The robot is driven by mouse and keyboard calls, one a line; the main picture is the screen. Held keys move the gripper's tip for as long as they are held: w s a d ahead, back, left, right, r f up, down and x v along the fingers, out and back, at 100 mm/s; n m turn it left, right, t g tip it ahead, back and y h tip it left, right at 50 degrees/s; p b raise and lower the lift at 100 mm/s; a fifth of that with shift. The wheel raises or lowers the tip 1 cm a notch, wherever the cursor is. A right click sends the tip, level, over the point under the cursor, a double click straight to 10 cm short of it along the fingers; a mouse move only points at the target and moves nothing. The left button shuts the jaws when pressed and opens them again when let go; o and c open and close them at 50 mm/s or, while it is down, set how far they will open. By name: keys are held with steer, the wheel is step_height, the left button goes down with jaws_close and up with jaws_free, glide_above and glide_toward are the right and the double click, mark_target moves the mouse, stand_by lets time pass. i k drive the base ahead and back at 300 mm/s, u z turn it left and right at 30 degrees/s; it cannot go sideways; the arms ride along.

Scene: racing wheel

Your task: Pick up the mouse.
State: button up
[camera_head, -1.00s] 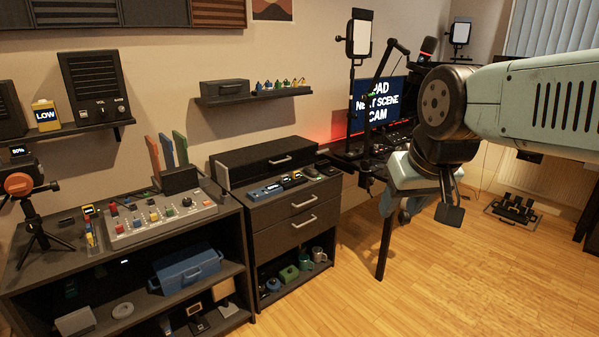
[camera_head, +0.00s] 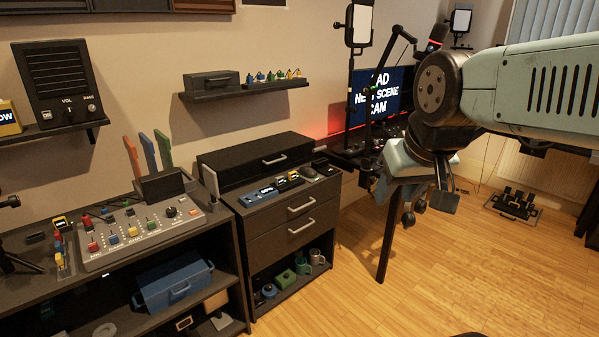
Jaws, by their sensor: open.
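A small dark grey rounded thing that looks like the mouse (camera_head: 308,172) lies on top of the drawer cabinet (camera_head: 275,215), near its right end. It is small in the picture, so its details are hard to tell. My gripper (camera_head: 407,186) hangs at the right of the cabinet, in front of the desk, with its dark fingers apart. It is clear of the mouse and holds nothing that I can see.
A black box (camera_head: 262,158) stands behind the mouse. A blue device (camera_head: 262,194) and small items lie left of it. A shelf (camera_head: 245,90) is above. The desk with a monitor (camera_head: 385,95) is at the right.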

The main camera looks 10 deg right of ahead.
mark_target(308, 171)
steer(key=u, duration=0.15)
steer(key=i, duration=1.75)
steer(key=z, duration=0.7)
steer(key=k, duration=0.85)
steer(key=z, duration=0.2)
steer(key=i, duration=0.8)
steer(key=u, duration=0.05)
